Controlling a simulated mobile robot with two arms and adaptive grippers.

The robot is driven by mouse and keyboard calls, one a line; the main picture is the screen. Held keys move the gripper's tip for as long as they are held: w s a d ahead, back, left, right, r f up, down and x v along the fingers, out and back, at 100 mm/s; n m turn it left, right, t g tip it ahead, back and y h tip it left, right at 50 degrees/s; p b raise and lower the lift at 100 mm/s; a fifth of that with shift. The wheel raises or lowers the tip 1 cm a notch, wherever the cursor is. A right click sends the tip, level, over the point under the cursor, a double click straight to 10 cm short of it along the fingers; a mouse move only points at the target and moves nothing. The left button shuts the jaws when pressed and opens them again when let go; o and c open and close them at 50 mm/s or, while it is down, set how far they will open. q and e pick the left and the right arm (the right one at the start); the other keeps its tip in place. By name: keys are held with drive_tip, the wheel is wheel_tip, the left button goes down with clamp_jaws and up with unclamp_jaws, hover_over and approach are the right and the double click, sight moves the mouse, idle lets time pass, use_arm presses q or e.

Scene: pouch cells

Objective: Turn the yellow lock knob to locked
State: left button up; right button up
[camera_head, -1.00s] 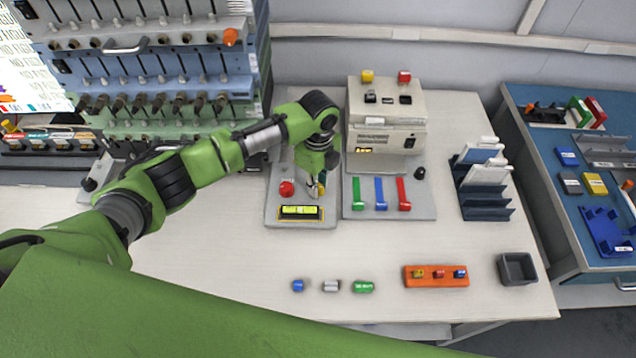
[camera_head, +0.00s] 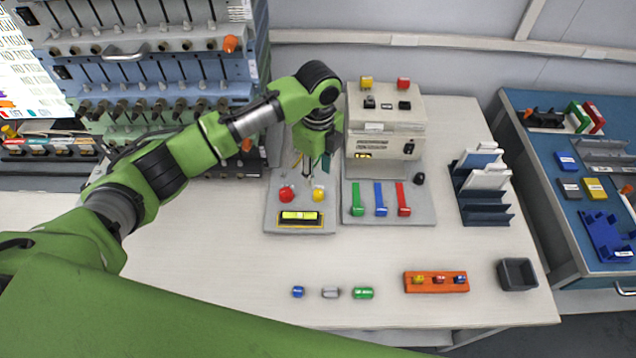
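The yellow lock knob (camera_head: 318,194) stands on a grey panel (camera_head: 273,216), to the right of a red knob (camera_head: 287,194). A yellow-green display (camera_head: 300,216) lies in front of both. My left gripper (camera_head: 312,168) points down above the back of the panel, just behind the yellow knob and apart from it. Its fingers look spread, with nothing seen between them. The knob is in full view, but its lock marking is too small to read. My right gripper is out of view.
A beige machine (camera_head: 390,140) with green, blue and red levers stands close on the right. A dark rack (camera_head: 483,207), an orange block (camera_head: 420,287) and a dark bin (camera_head: 517,274) are farther right. Small cylinders lie in front; the table between is clear.

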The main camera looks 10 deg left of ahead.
use_arm(q)
wheel_tip(320, 180, up, 4)
drive_tip(key=shift+r, duration=0.1)
drive_tip(key=shift+s, duration=0.1)
idle(0.6)
